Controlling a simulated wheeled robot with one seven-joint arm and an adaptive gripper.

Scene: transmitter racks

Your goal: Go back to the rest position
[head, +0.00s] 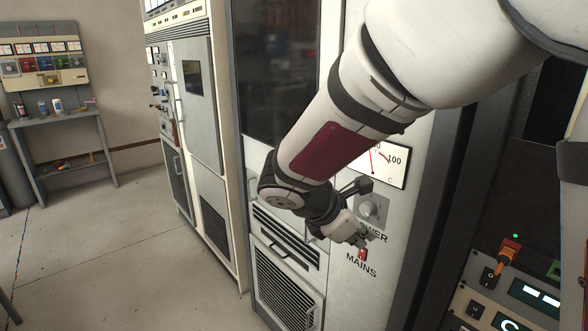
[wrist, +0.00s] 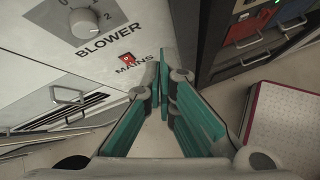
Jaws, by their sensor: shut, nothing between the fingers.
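My gripper (head: 366,238) is in front of the light rack panel in the head view, close to the red MAINS switch (head: 362,254). In the wrist view my gripper (wrist: 163,88) has its teal fingers together with nothing between them. The MAINS switch (wrist: 127,58) is left of the fingertips there, and the fingers look apart from it. The BLOWER knob (wrist: 84,23) is grey and sits above the switch; in the head view the knob (head: 372,209) is beside my wrist, and its label is partly hidden.
A gauge (head: 385,165) sits above the knob, partly covered by my arm. A dark rack with an orange-handled control (head: 509,251) stands at right. More cabinets (head: 190,100) and a workbench (head: 60,120) stand at left. The floor (head: 110,240) at left is largely clear.

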